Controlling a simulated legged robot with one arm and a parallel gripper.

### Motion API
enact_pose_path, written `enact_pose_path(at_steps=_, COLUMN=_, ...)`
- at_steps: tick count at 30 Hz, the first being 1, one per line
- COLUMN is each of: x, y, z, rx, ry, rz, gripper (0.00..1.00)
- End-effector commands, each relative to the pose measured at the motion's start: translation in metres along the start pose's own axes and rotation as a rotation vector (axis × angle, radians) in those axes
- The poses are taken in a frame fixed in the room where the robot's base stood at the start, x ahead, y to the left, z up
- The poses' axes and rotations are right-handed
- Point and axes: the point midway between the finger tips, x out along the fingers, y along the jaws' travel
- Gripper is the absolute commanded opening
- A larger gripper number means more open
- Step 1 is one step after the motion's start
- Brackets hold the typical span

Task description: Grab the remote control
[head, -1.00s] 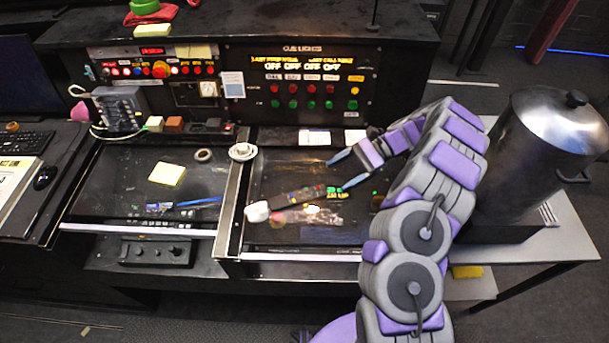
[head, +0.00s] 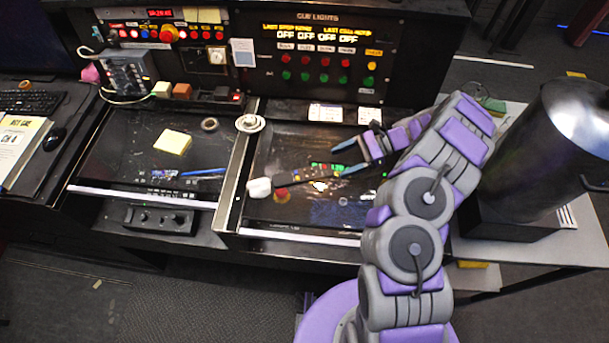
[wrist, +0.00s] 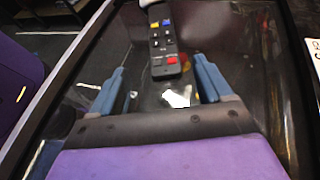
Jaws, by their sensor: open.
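The remote control (head: 305,175) is a dark bar with coloured buttons, lying on the right-hand glass panel of the console. My gripper (head: 338,158) is open, with blue fingers on either side of the remote's near end in the head view. In the wrist view my gripper (wrist: 160,78) holds nothing between its fingers.
A white object (head: 258,188) sits at the remote's left end, with a red button (head: 282,195) below it. A white round piece (head: 250,123) stands on the divider. A large metal pot (head: 550,150) stands to the right of my arm. The cue lights panel (head: 318,60) rises behind.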

Motion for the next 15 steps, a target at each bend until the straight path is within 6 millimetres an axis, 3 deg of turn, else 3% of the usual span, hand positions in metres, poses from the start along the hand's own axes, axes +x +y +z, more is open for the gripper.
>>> enact_pose_path(at_steps=6, x=0.031, y=-0.002, z=0.002, rx=-0.001, ry=0.004, rz=0.002, gripper=0.79)
enact_pose_path(at_steps=15, x=0.049, y=-0.003, z=0.002, rx=-0.003, ry=0.001, rz=0.003, gripper=0.79)
